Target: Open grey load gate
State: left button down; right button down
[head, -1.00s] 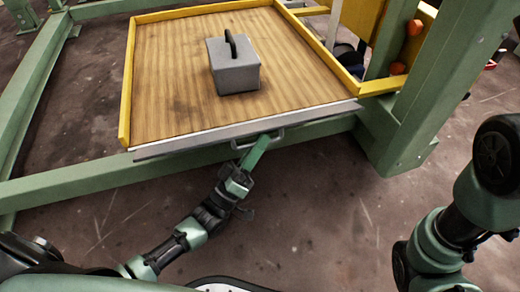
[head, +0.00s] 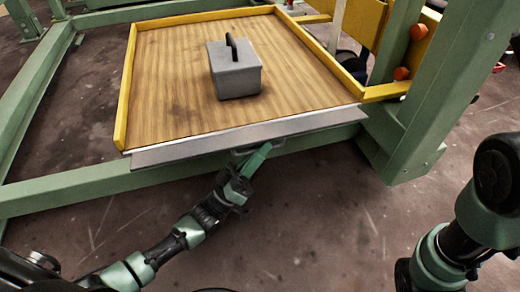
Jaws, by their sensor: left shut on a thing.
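The grey load gate (head: 190,151) is a long flat bar along the near edge of the wooden platform (head: 170,90). It is tilted outward and down, its broad face showing. A handle on its near side, right of the middle, is mostly hidden by my gripper and the gate. My left gripper (head: 257,156) reaches up from below and is shut on the gate handle. My right arm shows at the right edge, but its gripper is outside the view.
A grey block with a black handle (head: 236,75) stands on the platform. Yellow rims (head: 127,90) line its other sides. A green beam (head: 70,187) runs below the gate, and a green post (head: 440,100) stands at the right. Bare floor lies in front.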

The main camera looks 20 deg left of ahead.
pick_arm(q)
jog(key=c, duration=1.8)
grip_release()
jog(key=shift+r, duration=0.2)
jog(key=shift+o, duration=0.2)
jog(key=shift+f, duration=0.1)
jog(key=shift+s+a+f, duration=0.15)
jog(key=shift+s+f, duration=0.05)
jog(key=p+v, duration=0.2)
jog(key=v, duration=0.5)
jog(key=shift+f, duration=0.1)
